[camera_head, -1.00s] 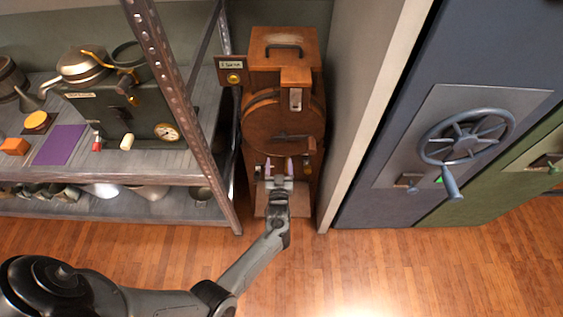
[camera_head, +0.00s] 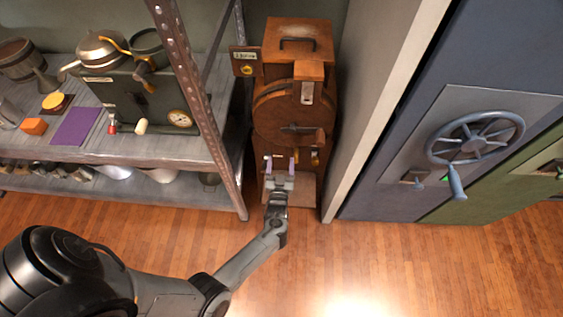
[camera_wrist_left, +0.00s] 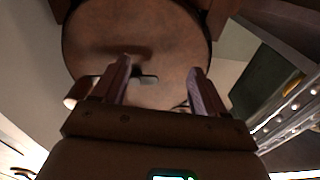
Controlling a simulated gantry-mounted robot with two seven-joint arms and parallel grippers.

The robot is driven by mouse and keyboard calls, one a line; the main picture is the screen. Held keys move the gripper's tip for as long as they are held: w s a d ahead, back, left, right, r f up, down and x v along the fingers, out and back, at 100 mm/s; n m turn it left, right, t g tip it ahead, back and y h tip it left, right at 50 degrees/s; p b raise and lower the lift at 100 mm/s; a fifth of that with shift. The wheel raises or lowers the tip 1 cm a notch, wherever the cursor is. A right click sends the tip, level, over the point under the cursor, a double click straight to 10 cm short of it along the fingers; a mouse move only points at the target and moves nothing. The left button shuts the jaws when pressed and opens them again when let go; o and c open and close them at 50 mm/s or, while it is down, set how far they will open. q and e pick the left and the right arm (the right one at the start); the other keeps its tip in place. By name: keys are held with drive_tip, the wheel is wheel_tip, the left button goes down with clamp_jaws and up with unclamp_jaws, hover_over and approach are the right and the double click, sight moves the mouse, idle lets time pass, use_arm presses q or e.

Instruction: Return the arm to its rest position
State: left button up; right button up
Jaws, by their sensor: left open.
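My left arm comes in from the lower left in the head view, and its gripper (camera_head: 279,170) is in front of the lower part of a wooden machine (camera_head: 299,38). The gripper is open, with its two purplish fingers apart and nothing visible between them. In the left wrist view the fingers (camera_wrist_left: 160,85) point toward the machine's round wooden drum (camera_wrist_left: 135,30). A dark lever or slot on the drum shows between the fingers. I cannot tell whether the gripper touches the machine. My right gripper is not in view.
A metal shelf (camera_head: 190,85) with a purple mat (camera_head: 77,125), pots and a green box (camera_head: 160,97) stands left of the machine. A pale wall edge (camera_head: 375,90) and a blue door with a handwheel (camera_head: 475,138) are to the right. The wooden floor (camera_head: 400,265) in front is open.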

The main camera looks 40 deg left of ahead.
use_arm(q)
drive_tip(key=d+f, duration=0.1)
drive_tip(key=d, duration=0.5)
drive_tip(key=shift+s+f+h, duration=0.3)
drive_tip(key=shift+s+h, duration=0.05)
drive_tip(key=shift+h, duration=0.05)
drive_tip(key=b+x, duration=0.3)
drive_tip(key=x, duration=0.6)
drive_tip(key=shift+n+g+b, duration=0.3)
drive_tip(key=shift+b, duration=0.05)
drive_tip(key=shift+s+r, duration=0.1)
drive_tip(key=shift+s, duration=0.05)
drive_tip(key=shift+s+a, duration=0.1)
drive_tip(key=shift+a, duration=0.1)
